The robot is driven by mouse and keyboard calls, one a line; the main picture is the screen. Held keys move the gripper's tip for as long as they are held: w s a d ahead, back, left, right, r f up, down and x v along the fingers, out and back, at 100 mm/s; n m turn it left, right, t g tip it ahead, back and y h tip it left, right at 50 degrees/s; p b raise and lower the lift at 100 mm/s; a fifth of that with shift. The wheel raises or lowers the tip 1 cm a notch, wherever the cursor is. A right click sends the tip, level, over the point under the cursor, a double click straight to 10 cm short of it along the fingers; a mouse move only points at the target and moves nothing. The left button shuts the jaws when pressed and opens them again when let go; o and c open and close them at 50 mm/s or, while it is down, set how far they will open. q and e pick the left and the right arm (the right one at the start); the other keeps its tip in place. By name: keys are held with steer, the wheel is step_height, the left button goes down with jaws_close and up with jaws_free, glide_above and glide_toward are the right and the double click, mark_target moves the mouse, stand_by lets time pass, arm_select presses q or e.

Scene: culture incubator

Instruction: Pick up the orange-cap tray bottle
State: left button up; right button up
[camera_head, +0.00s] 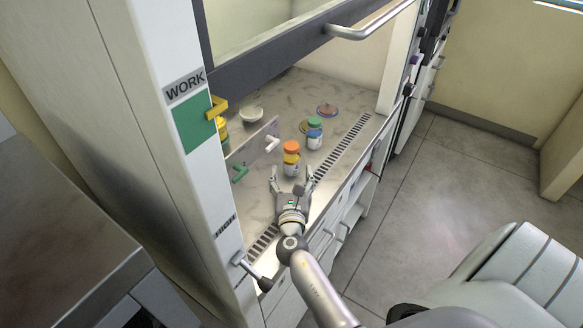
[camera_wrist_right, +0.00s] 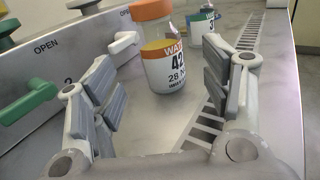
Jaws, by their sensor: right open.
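The orange-cap bottle (camera_head: 291,158) stands upright on the cabinet's work surface in the head view. In the right wrist view the bottle (camera_wrist_right: 162,62) has an orange cap, white body and a label reading "WAT" and "42". My right gripper (camera_head: 291,178) is open, with its fingers pointing at the bottle. In the right wrist view the bottle stands just beyond and between the open fingers (camera_wrist_right: 160,95), which appear not to touch it. My left gripper is not in view.
A green-cap bottle (camera_head: 314,133) stands behind the orange-cap one. A panel with valve handles (camera_head: 271,143) runs to the left. The raised sash with its bar handle (camera_head: 370,22) hangs above. A slotted grille (camera_head: 340,150) lines the front edge. Round dishes (camera_head: 327,110) lie farther back.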

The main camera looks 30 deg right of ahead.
mark_target(292, 165)
steer(key=b+x, duration=0.1)
steer(key=x, duration=0.6)
steer(key=shift+r, duration=0.2)
steer(key=shift+s, duration=0.1)
steer(key=shift+c, duration=0.4)
steer(key=c, duration=1)
